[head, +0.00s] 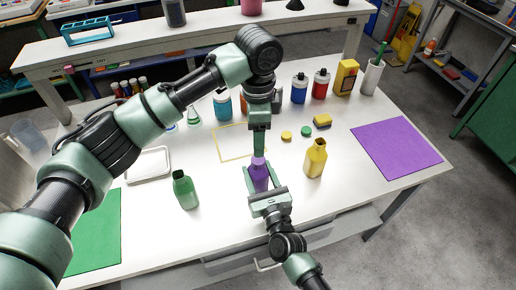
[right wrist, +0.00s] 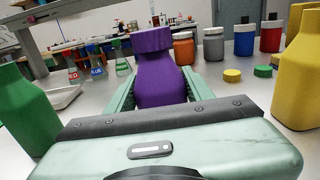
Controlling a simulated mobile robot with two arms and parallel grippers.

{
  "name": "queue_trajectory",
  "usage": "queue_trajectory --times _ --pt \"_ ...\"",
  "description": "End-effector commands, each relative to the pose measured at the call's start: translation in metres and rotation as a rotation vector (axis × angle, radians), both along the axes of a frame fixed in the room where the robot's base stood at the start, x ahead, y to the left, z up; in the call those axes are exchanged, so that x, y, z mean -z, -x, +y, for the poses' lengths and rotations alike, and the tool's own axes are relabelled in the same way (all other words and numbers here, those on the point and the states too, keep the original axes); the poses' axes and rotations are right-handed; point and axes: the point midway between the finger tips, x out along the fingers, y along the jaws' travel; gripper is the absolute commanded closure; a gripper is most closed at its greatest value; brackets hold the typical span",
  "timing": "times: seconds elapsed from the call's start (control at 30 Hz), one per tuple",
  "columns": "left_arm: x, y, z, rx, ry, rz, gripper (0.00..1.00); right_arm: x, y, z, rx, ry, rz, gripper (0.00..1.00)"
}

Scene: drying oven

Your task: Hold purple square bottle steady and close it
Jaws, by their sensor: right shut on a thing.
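The purple square bottle (head: 258,178) stands upright near the table's front. A wide purple cap (right wrist: 152,40) sits on its neck in the right wrist view and looks slightly tilted; I cannot tell whether it is tightened. My right gripper (right wrist: 152,95) is shut on the bottle's body, a finger on each side. My left gripper (head: 259,148) points down from above, right by the bottle's top in the head view. Its fingers do not clearly show in the right wrist view, so its jaw state and any contact with the cap are unclear.
A green bottle (head: 185,190) stands to the left and a yellow bottle (head: 315,160) close on the right, both open. A green mat (head: 95,235) and purple mat (head: 396,150) flank the table.

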Motion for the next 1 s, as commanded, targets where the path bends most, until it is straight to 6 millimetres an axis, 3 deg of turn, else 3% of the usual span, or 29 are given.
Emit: queue_trajectory --times 0.1,0.23,0.6,0.63,0.7,1.0 --pt "-0.021 0.0 -0.001 0.001 0.001 -0.001 0.4 0.001 0.0 0.0 0.0 0.0 0.001 1.0" --pt "-0.034 0.0 0.0 0.0 0.0 -0.001 0.4 0.001 0.0 0.0 0.0 0.0 0.001 1.0" --pt "-0.039 0.0 0.0 0.0 0.0 0.001 0.4 0.0 0.0 0.0 0.0 0.0 0.001 1.0" --pt "-0.039 0.0 0.0 0.0 0.0 0.001 0.4 0.0 0.0 0.0 0.0 0.0 0.001 0.4" --pt "-0.039 0.0 0.0 0.0 0.0 0.001 0.4 0.0 0.0 0.0 0.0 0.0 0.001 0.23" --pt "-0.039 0.0 0.0 0.0 0.0 0.001 0.4 0.0 0.0 0.0 0.0 0.0 0.001 0.23"
